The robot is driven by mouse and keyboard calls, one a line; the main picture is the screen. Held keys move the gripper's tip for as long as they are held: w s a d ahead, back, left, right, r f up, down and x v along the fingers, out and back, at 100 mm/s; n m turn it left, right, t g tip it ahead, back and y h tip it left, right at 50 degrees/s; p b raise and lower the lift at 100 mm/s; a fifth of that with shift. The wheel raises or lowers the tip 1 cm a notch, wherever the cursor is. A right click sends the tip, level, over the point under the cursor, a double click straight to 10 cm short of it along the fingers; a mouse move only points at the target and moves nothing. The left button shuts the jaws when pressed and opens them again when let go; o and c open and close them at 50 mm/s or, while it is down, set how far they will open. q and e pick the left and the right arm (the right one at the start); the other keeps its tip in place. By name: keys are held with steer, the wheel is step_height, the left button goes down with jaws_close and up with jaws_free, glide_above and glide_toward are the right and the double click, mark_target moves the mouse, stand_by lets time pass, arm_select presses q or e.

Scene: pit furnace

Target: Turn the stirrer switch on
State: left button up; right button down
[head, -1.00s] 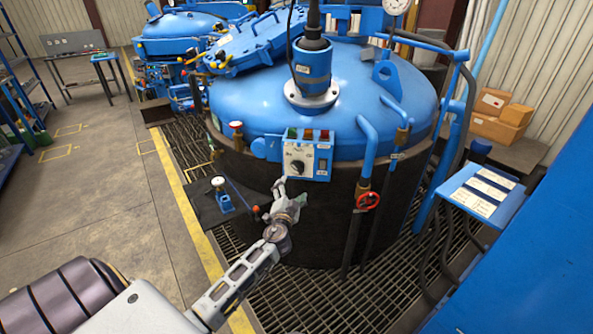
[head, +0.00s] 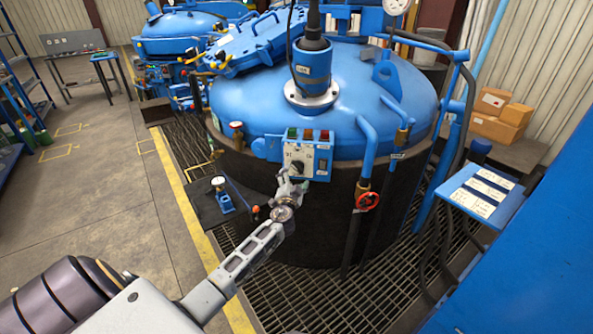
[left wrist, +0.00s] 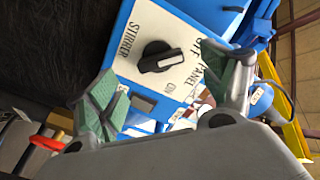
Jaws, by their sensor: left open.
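The stirrer switch is a black rotary knob (left wrist: 160,58) with a pale pointer line on a white panel (left wrist: 180,25) marked STIRRER, OFF and ON in the left wrist view. In the head view the knob (head: 297,167) sits on the blue-edged control box (head: 322,166) at the front of the large blue vessel. My left gripper (left wrist: 172,95) is open, its green-padded fingers on either side of the knob's near side. No contact with the knob shows. In the head view my left gripper (head: 291,184) is just below and in front of the knob. My right gripper is not in view.
The blue domed vessel (head: 370,90) fills the middle. A red valve wheel (head: 367,201) and pipes stand right of the box. A small blue gauge stand (head: 222,197) is to the left. A labelled blue sign board (head: 482,192) stands at right. Open floor lies left.

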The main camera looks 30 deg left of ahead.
mark_target(296, 169)
arm_select(q)
steer(key=shift+x, duration=1.1)
steer(key=shift+w+a, duration=0.25)
steer(key=shift+w, duration=0.35)
steer(key=shift+x, duration=1.25)
steer(key=shift+a, duration=0.1)
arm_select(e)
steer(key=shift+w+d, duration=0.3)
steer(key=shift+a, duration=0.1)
